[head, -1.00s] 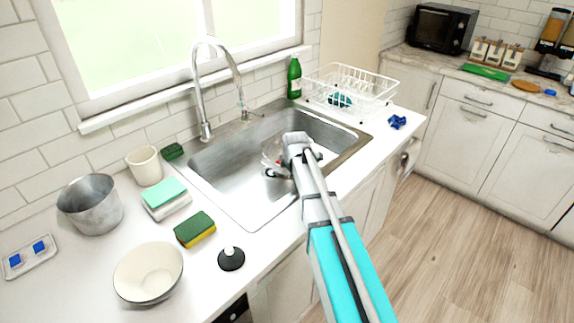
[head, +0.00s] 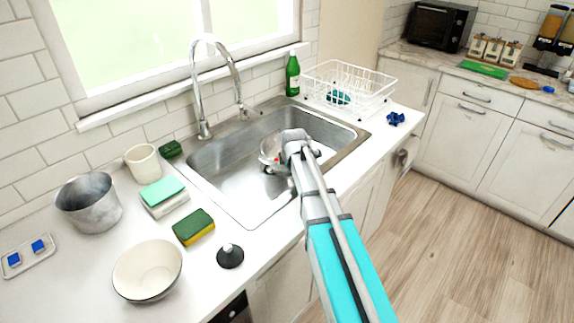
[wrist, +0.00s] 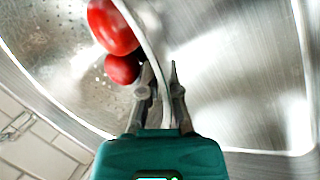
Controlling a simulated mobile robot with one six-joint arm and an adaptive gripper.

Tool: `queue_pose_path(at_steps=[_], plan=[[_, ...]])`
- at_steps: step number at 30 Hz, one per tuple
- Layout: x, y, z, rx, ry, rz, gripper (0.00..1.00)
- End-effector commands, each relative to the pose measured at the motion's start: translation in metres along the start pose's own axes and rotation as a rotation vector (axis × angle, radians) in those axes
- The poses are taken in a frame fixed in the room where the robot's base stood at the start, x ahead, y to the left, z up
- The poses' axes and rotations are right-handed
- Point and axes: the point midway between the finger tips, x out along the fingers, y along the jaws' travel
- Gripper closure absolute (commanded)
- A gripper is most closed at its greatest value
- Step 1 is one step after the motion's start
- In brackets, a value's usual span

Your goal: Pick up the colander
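The colander (wrist: 60,50) is metal with small holes and holds red round items (wrist: 112,28), perhaps tomatoes. In the head view the colander (head: 268,147) is in the sink area, partly hidden behind the end of my arm. My gripper (wrist: 161,68) has one finger on each side of the colander's rim, with only a narrow gap between them. It looks shut on the rim. In the head view my gripper (head: 284,160) is at the colander's near right side, over the basin.
The steel sink (head: 240,196) surrounds the colander, with the faucet (head: 202,95) behind it. A white dish rack (head: 350,85) and green bottle (head: 292,76) stand to the right. A pot (head: 90,205), bowl (head: 147,272) and sponge (head: 194,227) are on the left counter.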

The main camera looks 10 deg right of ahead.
Motion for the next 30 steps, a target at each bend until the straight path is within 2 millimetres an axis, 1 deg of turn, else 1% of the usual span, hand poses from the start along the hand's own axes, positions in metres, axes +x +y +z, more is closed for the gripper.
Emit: queue_pose_path(at_steps=[5,11,17,30], plan=[[-0.003,0.001,0.000,0.000,0.000,0.000,1.00],[-0.012,0.005,0.000,0.000,0.000,0.000,1.00],[-0.027,0.012,0.000,0.000,0.000,0.000,1.00],[-0.069,0.032,0.001,0.001,0.000,0.000,1.00]])
